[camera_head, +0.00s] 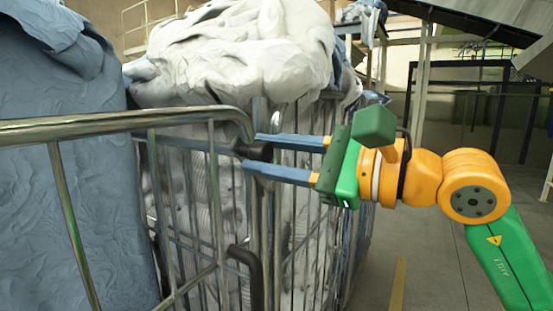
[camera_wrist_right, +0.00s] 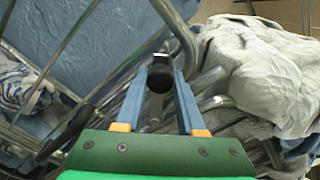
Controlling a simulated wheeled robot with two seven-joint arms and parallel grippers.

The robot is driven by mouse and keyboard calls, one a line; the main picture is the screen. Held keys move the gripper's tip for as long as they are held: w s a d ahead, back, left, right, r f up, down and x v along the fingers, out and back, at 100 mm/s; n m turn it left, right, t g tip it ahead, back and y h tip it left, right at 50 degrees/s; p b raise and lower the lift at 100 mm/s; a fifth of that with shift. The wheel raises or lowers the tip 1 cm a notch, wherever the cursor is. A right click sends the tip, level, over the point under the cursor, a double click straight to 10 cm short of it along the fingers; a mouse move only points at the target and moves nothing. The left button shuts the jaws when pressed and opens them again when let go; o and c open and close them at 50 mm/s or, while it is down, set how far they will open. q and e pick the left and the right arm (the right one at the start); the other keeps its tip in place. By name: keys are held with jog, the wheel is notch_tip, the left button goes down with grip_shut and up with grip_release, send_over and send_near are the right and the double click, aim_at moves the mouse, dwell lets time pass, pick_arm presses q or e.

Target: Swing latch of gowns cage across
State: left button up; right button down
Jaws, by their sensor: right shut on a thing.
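My right gripper (camera_head: 252,152) comes in from the right and is shut on a black knob (camera_head: 262,151), which looks like the latch end, near the bent corner of the cage's top rail. In the right wrist view the knob (camera_wrist_right: 160,80) sits between the two blue fingers of the right gripper (camera_wrist_right: 161,66). The metal cage (camera_head: 115,124) has a thick top rail and upright bars. How the latch joins the bars is partly hidden by the fingers. My left gripper is in neither view.
A large blue bag (camera_head: 65,180) fills the left side. A pale bag (camera_head: 235,50) bulges above the bars behind my gripper. A black curved handle (camera_head: 250,268) hangs lower on the bars. The floor (camera_head: 425,255) at the right is clear, with a yellow line.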

jog(key=f+n+b, duration=0.1)
jog(key=s+a+f+n+b, duration=0.1)
jog(key=n, duration=0.1)
jog(key=s+f+n+b, duration=0.1)
jog(key=f+b, duration=0.1)
jog(key=shift+a+n, duration=0.2)
jog(key=shift+n, duration=0.1)
jog(key=shift+s+a+f+n+b, duration=0.15)
jog(key=shift+f+n+b, duration=0.7)
jog(key=shift+n, duration=0.25)
jog(key=shift+s+f+n+b, duration=0.1)
jog(key=shift+f+n+b, duration=0.55)
jog(key=shift+f+n, duration=0.35)
jog(key=shift+a, duration=0.1)
jog(key=c, duration=0.5)
grip_release()
jog(key=shift+r, duration=0.1)
jog(key=b+v, duration=0.2)
jog(key=v, duration=0.5)
